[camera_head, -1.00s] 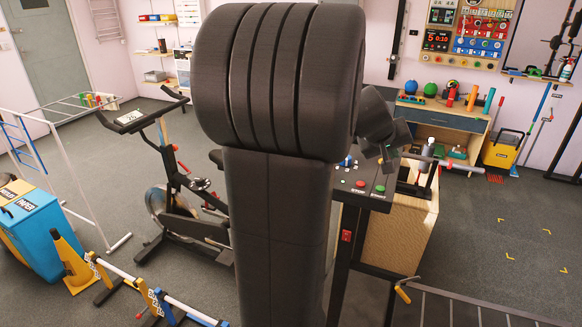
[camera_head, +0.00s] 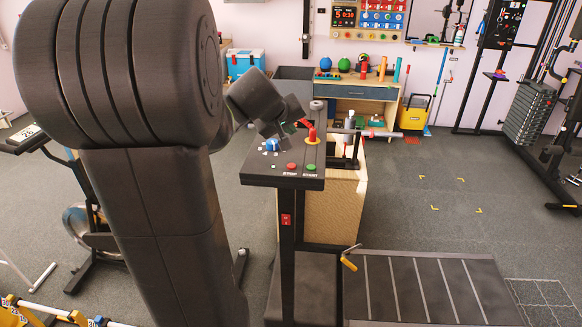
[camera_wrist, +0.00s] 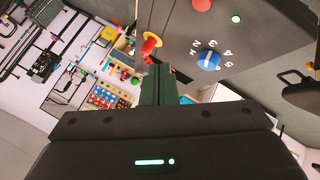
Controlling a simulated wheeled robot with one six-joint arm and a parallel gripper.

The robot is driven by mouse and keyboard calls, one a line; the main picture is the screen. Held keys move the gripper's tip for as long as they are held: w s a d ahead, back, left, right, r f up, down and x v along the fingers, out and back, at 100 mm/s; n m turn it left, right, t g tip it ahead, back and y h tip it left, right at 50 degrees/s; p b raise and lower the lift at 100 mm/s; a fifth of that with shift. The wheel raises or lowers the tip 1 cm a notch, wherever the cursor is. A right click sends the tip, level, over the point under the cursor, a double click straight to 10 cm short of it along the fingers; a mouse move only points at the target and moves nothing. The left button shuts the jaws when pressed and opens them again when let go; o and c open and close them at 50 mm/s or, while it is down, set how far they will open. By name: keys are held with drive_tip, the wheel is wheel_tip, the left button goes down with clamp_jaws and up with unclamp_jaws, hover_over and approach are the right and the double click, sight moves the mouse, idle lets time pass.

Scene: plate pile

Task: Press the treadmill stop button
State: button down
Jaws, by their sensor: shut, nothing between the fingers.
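The treadmill console (camera_head: 262,180) is a dark slanted panel on a post. It carries a red button marked STOP (camera_head: 292,167), a green START button (camera_head: 311,168) and a blue dial (camera_head: 271,144). A red mushroom knob on a yellow collar (camera_head: 312,135) stands at its far right. My gripper (camera_head: 289,128) is above the console's far side, apart from STOP. In the wrist view the shut dark green fingers (camera_wrist: 162,84) hold nothing. The blue dial (camera_wrist: 208,60), mushroom knob (camera_wrist: 151,44) and a red button (camera_wrist: 202,5), cut by the top edge, lie beyond them.
The treadmill belt (camera_head: 420,285) lies on the floor at the lower right, with a yellow-handled lever (camera_head: 349,262) near the post. A wooden box (camera_head: 335,215) stands behind the console. An exercise bike (camera_head: 75,215) is at left. The floor at right is open.

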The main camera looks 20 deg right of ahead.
drive_tip(key=b, duration=0.5)
hover_over(290, 168)
wheel_tip(290, 168, down, 7)
drive_tip(key=shift+f, duration=0.1)
drive_tip(key=shift+f+b, duration=0.5)
drive_tip(key=shift+b, duration=0.2)
drive_tip(key=shift+f, duration=0.1)
idle(1.1)
drive_tip(key=shift+f+b, duration=0.3)
drive_tip(key=shift+b, duration=0.25)
drive_tip(key=shift+f+b, duration=0.4)
drive_tip(key=shift+b, duration=0.1)
idle(0.3)
idle(0.4)
drive_tip(key=shift+r+p, duration=0.55)
drive_tip(key=shift+r, duration=0.25)
